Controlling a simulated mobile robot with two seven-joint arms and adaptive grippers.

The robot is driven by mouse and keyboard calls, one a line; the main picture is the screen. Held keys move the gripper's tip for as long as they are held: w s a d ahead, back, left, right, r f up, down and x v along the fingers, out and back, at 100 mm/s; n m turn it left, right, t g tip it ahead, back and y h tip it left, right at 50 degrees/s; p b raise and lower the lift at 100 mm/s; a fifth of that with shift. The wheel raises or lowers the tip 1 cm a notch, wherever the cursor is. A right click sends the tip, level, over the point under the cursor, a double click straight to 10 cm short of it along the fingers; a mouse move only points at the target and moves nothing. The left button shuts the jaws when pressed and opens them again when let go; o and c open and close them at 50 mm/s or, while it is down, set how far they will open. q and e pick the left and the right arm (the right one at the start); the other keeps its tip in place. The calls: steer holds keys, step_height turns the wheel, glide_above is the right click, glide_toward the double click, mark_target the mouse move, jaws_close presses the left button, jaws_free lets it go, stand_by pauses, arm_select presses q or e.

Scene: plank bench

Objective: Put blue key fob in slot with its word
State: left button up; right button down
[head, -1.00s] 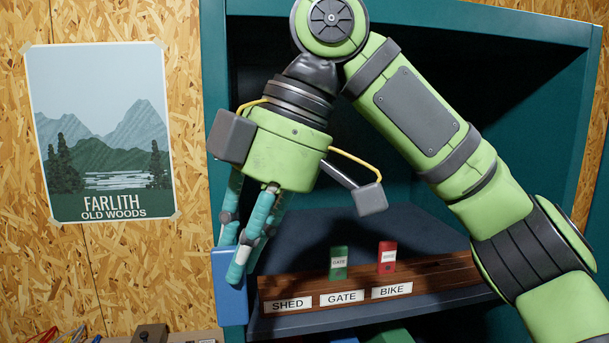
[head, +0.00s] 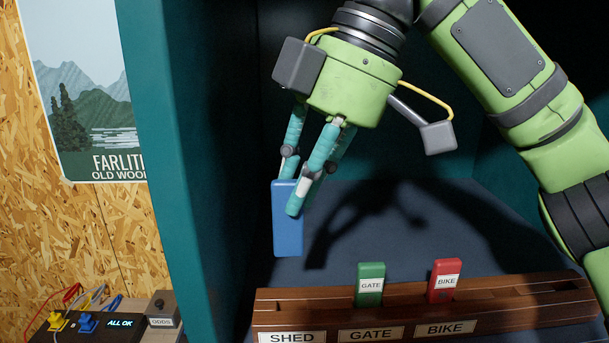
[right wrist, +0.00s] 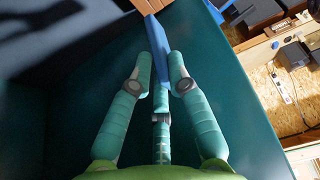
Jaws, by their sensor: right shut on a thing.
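The blue key fob (head: 287,232) hangs upright from my right gripper (head: 296,196), which is shut on its upper part. No word shows on the side of the fob facing the head camera. In the right wrist view the fob (right wrist: 157,40) sits between the fingers (right wrist: 161,85). The wooden rack (head: 480,310) stands below and to the right, with plates reading SHED (head: 292,338), GATE (head: 371,334) and BIKE (head: 445,328). The fob is above and behind the SHED end, apart from the rack. My left gripper is not in view.
A green fob (head: 369,298) marked GATE and a red fob (head: 445,294) marked BIKE stand in the rack behind their matching plates. The teal cabinet wall (head: 190,150) is close on the left. A panel reading ALL OK (head: 121,323) and a small ODDS box (head: 163,310) are at lower left.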

mark_target(303, 234)
stand_by(0.3)
steer(key=shift+s+f+b, duration=0.3)
steer(key=shift+f+b, duration=0.35)
steer(key=shift+f, duration=0.25)
steer(key=f, duration=0.1)
steer(key=f+b, duration=0.2)
steer(key=shift+w+f, duration=0.2)
steer(key=shift+w, duration=0.05)
steer(key=shift+s+f, duration=0.1)
steer(key=shift+f, duration=0.3)
steer(key=shift+r+p, duration=0.1)
steer(key=shift+p, duration=0.25)
stand_by(0.4)
steer(key=shift+p, duration=0.65)
steer(key=shift+f+b, duration=1.1)
steer(key=shift+f, duration=1.15)
steer(key=c, duration=1.1)
jaws_free()
steer(key=shift+f, duration=0.1)
